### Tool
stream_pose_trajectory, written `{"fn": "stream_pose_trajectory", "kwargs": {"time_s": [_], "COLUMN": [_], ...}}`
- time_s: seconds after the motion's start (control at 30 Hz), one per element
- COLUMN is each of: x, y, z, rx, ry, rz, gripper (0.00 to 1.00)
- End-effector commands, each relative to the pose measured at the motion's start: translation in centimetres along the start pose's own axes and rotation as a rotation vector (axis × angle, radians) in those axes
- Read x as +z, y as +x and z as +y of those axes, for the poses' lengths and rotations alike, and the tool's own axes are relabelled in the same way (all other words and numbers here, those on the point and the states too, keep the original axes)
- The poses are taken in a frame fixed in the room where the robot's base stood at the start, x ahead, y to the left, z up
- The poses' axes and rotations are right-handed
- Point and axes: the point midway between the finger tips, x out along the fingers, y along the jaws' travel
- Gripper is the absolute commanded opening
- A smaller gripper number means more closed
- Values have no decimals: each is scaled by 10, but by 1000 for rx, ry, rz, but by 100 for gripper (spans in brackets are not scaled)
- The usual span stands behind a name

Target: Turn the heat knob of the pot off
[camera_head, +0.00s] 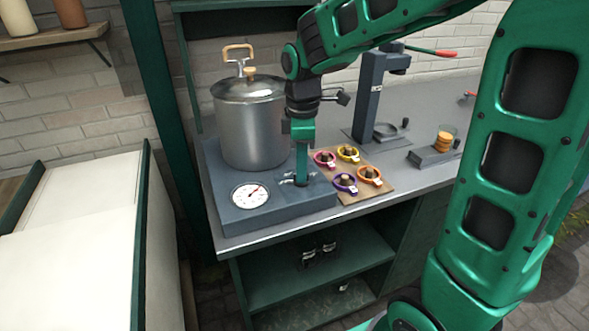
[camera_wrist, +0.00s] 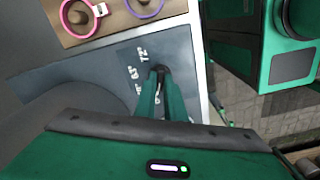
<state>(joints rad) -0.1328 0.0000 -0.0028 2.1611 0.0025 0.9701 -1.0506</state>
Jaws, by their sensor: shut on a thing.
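A large steel pot (camera_head: 250,135) with a lid and wooden handles stands on a blue-grey heater base (camera_head: 285,208). My gripper (camera_head: 301,180) points down at the base's front right, just right of the gauge. Its fingers are shut on the small dark heat knob, which shows between the fingertips in the wrist view (camera_wrist: 160,70). White number marks (camera_wrist: 138,72) are printed beside the knob. The fingers hide most of the knob, so I cannot tell which mark it points to.
A wooden board (camera_head: 365,185) with several coloured rings lies close to the right of the base. A dark press stand (camera_head: 368,95) and a small holder with an orange stack (camera_head: 440,150) are further right. The counter's front edge is close to the base.

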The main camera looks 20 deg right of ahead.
Motion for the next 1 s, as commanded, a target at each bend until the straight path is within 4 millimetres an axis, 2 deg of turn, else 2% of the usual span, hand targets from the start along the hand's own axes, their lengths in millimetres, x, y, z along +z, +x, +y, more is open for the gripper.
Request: {"fn": "stream_pose_trajectory", "kwargs": {"time_s": [0.5, 0.53, 0.6, 0.87, 1.0], "x": [-2, -2, -2, -1, -1], "y": [-3, -3, -3, -2, -9], "z": [4, 4, 4, 2, 2], "rx": [14, 14, 12, 6, 6], "ry": [-15, -14, -14, -14, -14], "rz": [7, 7, 6, 3, 3], "gripper": [0, 16, 28, 28, 28]}}
